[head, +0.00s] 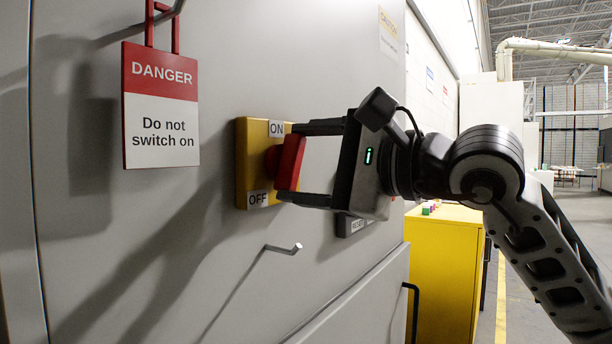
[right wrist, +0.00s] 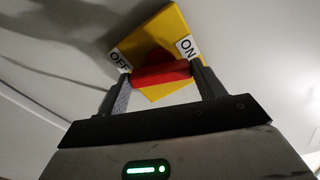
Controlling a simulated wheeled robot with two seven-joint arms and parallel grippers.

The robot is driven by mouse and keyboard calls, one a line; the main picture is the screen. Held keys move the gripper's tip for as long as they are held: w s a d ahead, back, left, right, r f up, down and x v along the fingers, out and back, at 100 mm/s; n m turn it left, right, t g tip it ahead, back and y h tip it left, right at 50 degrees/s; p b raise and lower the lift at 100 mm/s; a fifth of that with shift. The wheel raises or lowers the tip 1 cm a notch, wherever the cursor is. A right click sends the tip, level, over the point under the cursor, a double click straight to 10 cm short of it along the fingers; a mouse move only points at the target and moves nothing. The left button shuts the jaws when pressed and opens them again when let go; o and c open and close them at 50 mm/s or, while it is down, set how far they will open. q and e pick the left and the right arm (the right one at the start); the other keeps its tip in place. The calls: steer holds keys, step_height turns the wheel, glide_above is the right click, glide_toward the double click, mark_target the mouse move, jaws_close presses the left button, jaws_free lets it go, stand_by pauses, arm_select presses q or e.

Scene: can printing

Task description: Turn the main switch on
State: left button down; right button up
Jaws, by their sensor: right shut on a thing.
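The main switch is a yellow plate (head: 243,150) on the grey cabinet wall, with a red handle (head: 289,163) standing out from it. An ON label (head: 276,129) is at its top and an OFF label (head: 257,198) at its bottom. My right gripper (head: 285,163) has its fingers around the red handle, one above and one below. In the right wrist view the red handle (right wrist: 161,73) lies between the two fingertips, in front of the yellow plate (right wrist: 165,35). The handle's exact turn is partly hidden by the fingers. My left gripper is not in view.
A red and white sign (head: 160,105) reading "DANGER Do not switch on" hangs by a red lock on the cabinet (head: 215,60) left of the switch. An empty metal hook (head: 284,248) sticks out below. A yellow cabinet (head: 440,270) stands at the right.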

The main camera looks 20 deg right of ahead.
steer(key=shift+f+n+b, duration=0.1)
steer(key=shift+n+b, duration=0.25)
steer(key=shift+n, duration=1.65)
steer(key=o, duration=1)
steer(key=shift+b, duration=0.3)
